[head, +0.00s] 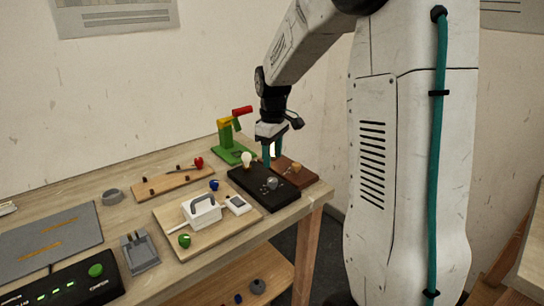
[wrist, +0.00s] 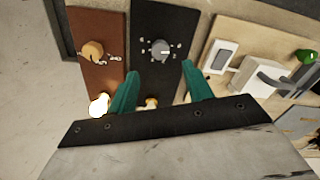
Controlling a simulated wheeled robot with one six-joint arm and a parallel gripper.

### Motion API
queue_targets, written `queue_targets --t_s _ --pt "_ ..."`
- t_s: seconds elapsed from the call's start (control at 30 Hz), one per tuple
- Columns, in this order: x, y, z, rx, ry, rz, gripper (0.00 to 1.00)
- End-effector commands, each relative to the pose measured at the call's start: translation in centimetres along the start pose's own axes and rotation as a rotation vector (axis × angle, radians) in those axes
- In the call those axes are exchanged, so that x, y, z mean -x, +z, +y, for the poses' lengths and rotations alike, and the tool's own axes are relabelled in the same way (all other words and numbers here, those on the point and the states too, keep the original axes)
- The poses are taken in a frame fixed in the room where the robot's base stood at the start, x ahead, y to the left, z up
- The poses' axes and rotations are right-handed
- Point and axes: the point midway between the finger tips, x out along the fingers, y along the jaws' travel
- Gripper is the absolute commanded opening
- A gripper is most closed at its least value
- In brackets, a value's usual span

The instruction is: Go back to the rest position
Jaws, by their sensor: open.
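My gripper (head: 272,160) is open, with its two teal fingers pointing down above the far part of the black board (head: 240,178). In the wrist view its fingers (wrist: 160,72) are spread apart with nothing held between them. A bulb (head: 247,159) stands on the black board; a bulb base shows between the fingers in the wrist view (wrist: 151,103). A grey knob (wrist: 158,50) sits on the same board. A glowing bulb (wrist: 99,104) is by the brown board (wrist: 95,20), which has an orange knob (wrist: 93,50).
A green stand with a red-tipped arm (head: 226,134) is close behind the gripper. A wooden board with a white box (head: 202,212) is to the left. A black box with a green button (head: 96,270) is at the front left. The table's right edge is near the brown board.

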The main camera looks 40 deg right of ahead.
Motion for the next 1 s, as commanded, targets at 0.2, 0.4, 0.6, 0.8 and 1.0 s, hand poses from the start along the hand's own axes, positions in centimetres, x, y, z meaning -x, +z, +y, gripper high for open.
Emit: queue_targets --t_s 0.2,0.4,0.6,0.8,1.0 --pt "0.0 0.0 0.0 0.000 0.000 0.000 0.50" --pt "-0.1 0.1 -0.1 -0.054 -0.006 -0.006 0.50" --pt "-0.5 3.6 -4.2 -0.264 -0.060 -0.083 0.50" --pt "1.9 7.1 -10.2 -0.397 -0.057 -0.105 0.50" --pt "4.3 11.4 -17.0 -0.492 -0.034 -0.089 0.50"
